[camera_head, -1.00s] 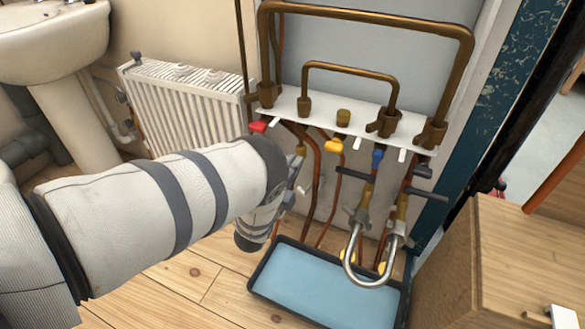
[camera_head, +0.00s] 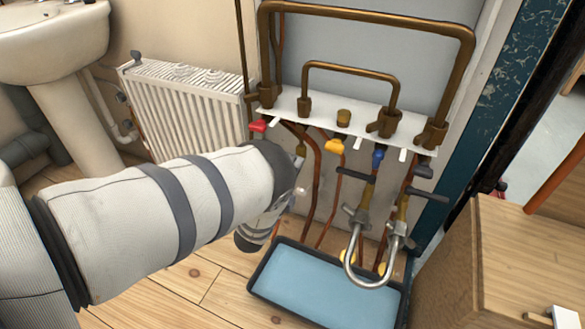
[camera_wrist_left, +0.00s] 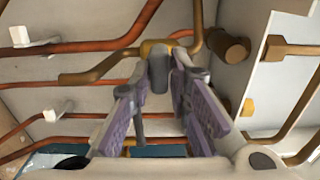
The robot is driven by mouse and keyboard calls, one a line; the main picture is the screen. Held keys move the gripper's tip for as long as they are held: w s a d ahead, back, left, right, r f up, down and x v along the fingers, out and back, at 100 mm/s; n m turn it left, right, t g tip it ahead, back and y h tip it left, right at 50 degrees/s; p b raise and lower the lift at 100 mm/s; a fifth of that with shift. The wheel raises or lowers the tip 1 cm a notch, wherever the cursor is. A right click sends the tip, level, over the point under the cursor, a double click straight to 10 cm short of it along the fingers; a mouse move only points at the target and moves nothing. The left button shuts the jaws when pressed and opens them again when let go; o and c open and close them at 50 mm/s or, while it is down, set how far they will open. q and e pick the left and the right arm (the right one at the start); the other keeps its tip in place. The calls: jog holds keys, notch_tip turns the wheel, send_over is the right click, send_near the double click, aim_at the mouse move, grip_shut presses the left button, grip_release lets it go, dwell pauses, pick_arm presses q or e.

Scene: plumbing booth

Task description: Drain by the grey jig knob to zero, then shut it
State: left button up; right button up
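In the left wrist view a grey knob (camera_wrist_left: 158,68) sits on a brass fitting (camera_wrist_left: 100,68). The two purple-padded fingers of my left gripper (camera_wrist_left: 160,78) stand on either side of it, tips apart, with a narrow gap seeming to show beside the knob. In the head view my left gripper (camera_head: 285,190) is at the left end of the pipe jig, below the red handle (camera_head: 258,126); its wrist hides the knob and most of the fingers. My right gripper is not in view. No gauge reading can be made out.
A black-rimmed tray (camera_head: 267,262) with a blue inside lies on the floor below the pipes. A silver U-shaped hose (camera_head: 350,262) hangs over it. Yellow (camera_head: 334,146) and blue (camera_head: 377,158) handles are to the right. A radiator (camera_head: 185,105) stands behind my arm; a wooden cabinet (camera_head: 500,255) is at right.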

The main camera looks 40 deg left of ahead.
pick_arm(q)
jog(key=shift+o, duration=0.7)
jog(key=shift+w+d+r, duration=0.1)
jog(key=shift+w+r, duration=0.1)
jog(key=shift+f, duration=0.1)
jog(key=v, duration=1.2)
